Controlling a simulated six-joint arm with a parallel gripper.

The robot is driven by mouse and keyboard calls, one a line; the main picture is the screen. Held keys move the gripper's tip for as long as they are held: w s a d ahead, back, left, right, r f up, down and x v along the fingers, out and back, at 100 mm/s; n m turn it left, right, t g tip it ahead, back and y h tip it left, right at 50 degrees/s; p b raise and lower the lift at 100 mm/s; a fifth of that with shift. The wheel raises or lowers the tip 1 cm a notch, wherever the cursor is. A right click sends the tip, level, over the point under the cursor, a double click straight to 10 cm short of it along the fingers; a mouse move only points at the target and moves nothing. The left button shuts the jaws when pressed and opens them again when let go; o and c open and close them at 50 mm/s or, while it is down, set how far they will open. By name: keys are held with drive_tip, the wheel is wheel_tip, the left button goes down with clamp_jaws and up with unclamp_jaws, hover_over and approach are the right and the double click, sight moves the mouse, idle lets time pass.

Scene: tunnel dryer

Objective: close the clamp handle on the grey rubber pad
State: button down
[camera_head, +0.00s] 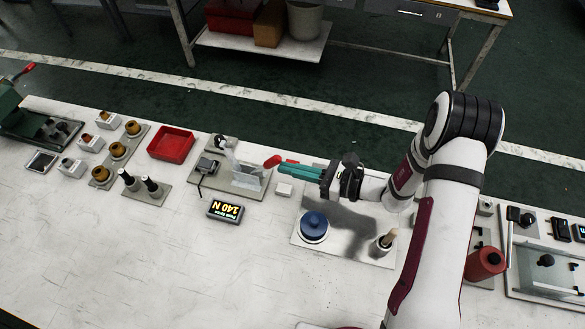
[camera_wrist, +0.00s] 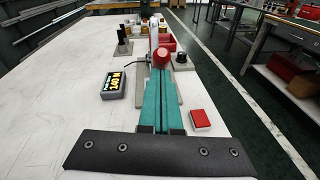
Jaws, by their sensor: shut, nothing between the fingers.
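The clamp (camera_head: 238,172) stands on a grey-green plate (camera_head: 222,190) left of centre in the head view. Its red-tipped handle (camera_head: 272,161) points toward my gripper; the red grip also shows in the wrist view (camera_wrist: 161,58). My gripper (camera_head: 283,165) has teal fingers shut together and empty, the tips close to the red grip. In the wrist view the fingertips (camera_wrist: 160,75) end just at the red grip, which overlaps them; I cannot tell whether they touch. I cannot make out the grey rubber pad.
A display (camera_head: 225,210) with yellow digits, seemingly 140 N, lies in front of the clamp. A red tray (camera_head: 171,143) is to its left. The front-left table is clear.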

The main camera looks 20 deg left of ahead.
drive_tip(key=a+r+h, duration=0.2)
drive_tip(key=h, duration=0.1)
drive_tip(key=a+r+h, duration=0.2)
drive_tip(key=shift+a+n+h, duration=0.25)
drive_tip(key=shift+n+h, duration=0.05)
drive_tip(key=shift+h, duration=0.1)
drive_tip(key=shift+a+r+h, duration=0.3)
drive_tip(key=shift+a+h, duration=0.4)
drive_tip(key=shift+a, duration=0.05)
drive_tip(key=shift+a+r, duration=0.25)
drive_tip(key=shift+a, duration=1.05)
drive_tip(key=shift+a, duration=0.2)
drive_tip(key=shift+d+r, duration=0.1)
approach(271, 160)
wheel_tip(271, 160, up, 5)
drive_tip(key=a, duration=0.1)
drive_tip(key=shift+s+a+r, duration=0.2)
drive_tip(key=shift+s, duration=0.05)
